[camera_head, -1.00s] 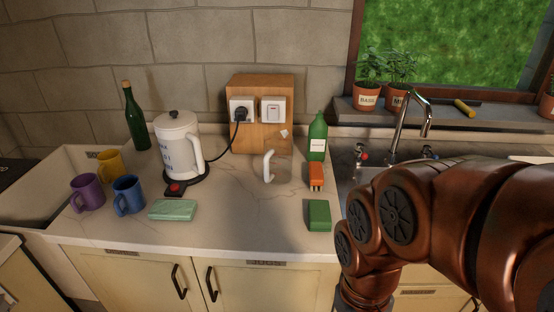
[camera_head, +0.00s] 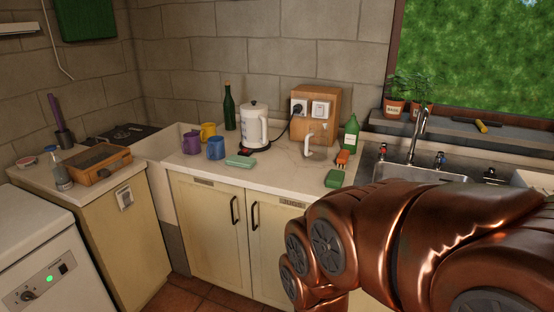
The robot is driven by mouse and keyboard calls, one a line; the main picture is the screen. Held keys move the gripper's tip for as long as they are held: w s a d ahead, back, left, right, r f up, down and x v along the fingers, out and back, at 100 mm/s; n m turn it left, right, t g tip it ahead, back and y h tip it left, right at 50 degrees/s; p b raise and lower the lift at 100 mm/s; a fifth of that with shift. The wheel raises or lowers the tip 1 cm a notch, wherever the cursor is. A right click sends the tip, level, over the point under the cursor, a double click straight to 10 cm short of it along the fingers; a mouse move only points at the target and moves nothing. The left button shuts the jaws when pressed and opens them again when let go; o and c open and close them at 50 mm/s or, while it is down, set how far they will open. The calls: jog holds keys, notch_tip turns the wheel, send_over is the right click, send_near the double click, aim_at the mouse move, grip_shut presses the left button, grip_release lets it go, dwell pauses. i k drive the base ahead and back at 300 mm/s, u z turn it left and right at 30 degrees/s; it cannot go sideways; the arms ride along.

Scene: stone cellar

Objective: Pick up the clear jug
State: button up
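The clear jug (camera_head: 316,148) stands on the pale marbled counter (camera_head: 285,165), in front of the wooden socket box. Its see-through body is hard to make out. Its white curved handle (camera_head: 308,147) shows plainly on the left side. My copper arm fills the lower right of the view, nearer to me than the counter. My gripper is outside the picture, so its state does not show.
A green bottle (camera_head: 351,133), an orange block (camera_head: 342,158) and a green block (camera_head: 334,178) stand right of the jug. A white kettle (camera_head: 254,127) with a cord to the socket box (camera_head: 327,98), mugs (camera_head: 215,148) and a green sponge (camera_head: 240,162) are left.

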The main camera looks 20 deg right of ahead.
aim_at(316, 143)
jog(key=u, duration=0.8)
jog(key=i, duration=1.65)
jog(key=z, duration=1)
jog(key=i, duration=0.7)
jog(key=z, duration=0.7)
